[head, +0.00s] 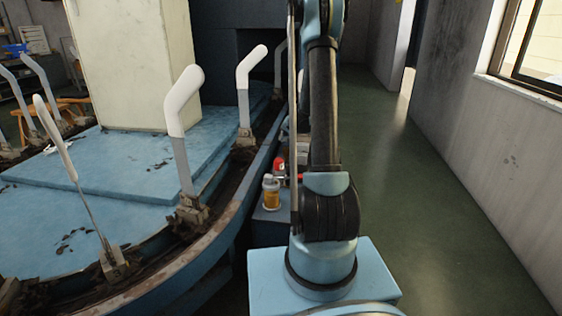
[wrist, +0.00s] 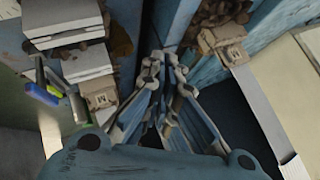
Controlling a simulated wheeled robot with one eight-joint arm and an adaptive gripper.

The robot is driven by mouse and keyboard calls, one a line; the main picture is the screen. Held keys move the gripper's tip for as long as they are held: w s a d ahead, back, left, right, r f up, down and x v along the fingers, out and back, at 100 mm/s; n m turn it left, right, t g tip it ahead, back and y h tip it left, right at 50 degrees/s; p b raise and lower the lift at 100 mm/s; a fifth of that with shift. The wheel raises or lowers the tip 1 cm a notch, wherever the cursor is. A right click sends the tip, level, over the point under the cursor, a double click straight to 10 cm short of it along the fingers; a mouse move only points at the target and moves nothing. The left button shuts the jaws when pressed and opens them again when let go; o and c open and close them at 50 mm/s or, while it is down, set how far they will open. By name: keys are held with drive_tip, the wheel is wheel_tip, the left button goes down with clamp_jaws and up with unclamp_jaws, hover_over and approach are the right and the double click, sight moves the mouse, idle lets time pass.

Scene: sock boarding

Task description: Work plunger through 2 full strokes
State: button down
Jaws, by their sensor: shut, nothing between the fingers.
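No part that I can clearly tell as the plunger shows in either view. In the head view a small yellow-orange container with a pale top (head: 271,192) stands on a dark blue ledge beside the machine, with a red item (head: 279,166) just behind it. I cannot tell whether either has a plunger. My gripper (wrist: 163,63) shows in the wrist view with its fingertips close together, shut and empty, over the blue machine edge. In the head view my arm rises out of the top, so the gripper is hidden there.
The blue boarding machine (head: 95,222) with several white-topped leg forms (head: 183,98) fills the left. A grey wall (head: 470,120) and window stand right, with clear green floor (head: 385,170) between. White stacked blocks (wrist: 66,22) and a green marker (wrist: 53,91) show in the wrist view.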

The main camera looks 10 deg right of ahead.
drive_tip(key=shift+f, duration=4.05)
drive_tip(key=shift+f, duration=0.15)
drive_tip(key=shift+f, duration=0.2)
drive_tip(key=shift+f, duration=1.3)
drive_tip(key=shift+r, duration=1.7)
drive_tip(key=shift+r, duration=2.5)
